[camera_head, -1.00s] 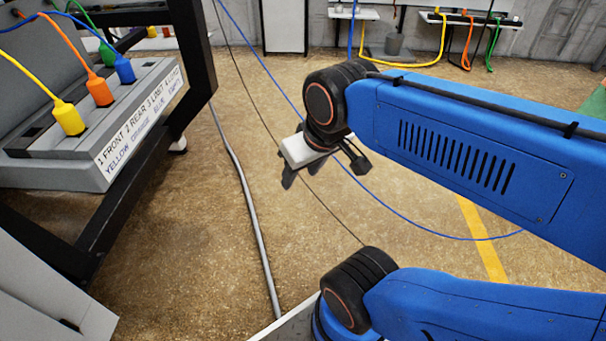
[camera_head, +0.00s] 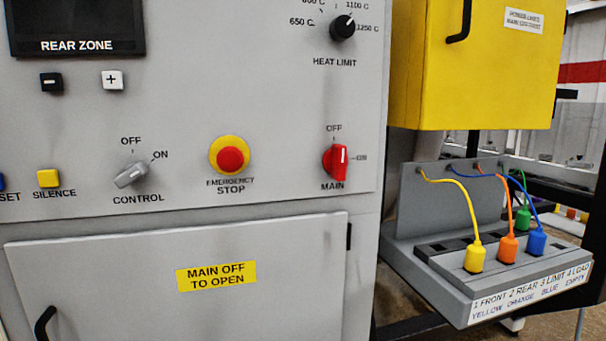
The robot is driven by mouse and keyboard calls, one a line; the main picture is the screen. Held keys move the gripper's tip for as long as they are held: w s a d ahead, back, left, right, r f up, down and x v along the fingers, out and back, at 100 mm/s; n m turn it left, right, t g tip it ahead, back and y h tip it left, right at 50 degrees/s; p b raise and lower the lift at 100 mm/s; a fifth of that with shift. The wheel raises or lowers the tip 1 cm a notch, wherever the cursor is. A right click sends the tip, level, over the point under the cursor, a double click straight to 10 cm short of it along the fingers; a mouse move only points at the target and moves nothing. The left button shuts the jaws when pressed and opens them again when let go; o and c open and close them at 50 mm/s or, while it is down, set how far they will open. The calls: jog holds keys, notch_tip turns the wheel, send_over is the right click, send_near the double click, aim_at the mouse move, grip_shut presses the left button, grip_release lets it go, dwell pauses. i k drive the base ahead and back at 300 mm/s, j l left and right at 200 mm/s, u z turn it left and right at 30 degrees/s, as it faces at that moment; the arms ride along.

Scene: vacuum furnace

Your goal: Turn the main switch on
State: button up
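The red main switch (camera_head: 336,161) is a rotary knob on the grey control panel (camera_head: 285,110), above the word MAIN. OFF is printed above it and ON to its right. The knob stands upright, with its white mark vertical, so it appears to be at OFF. My gripper is not in view now, and nothing covers the switch.
Left of the switch are a red emergency stop button (camera_head: 230,159) on a yellow ring and a grey control knob (camera_head: 131,175). The heat limit knob (camera_head: 342,27) is above. A yellow box (camera_head: 480,80) and a connector block (camera_head: 450,282) with coloured plugs stand at right.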

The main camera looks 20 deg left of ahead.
aim_at(335, 160)
jog(key=u, duration=1.05)
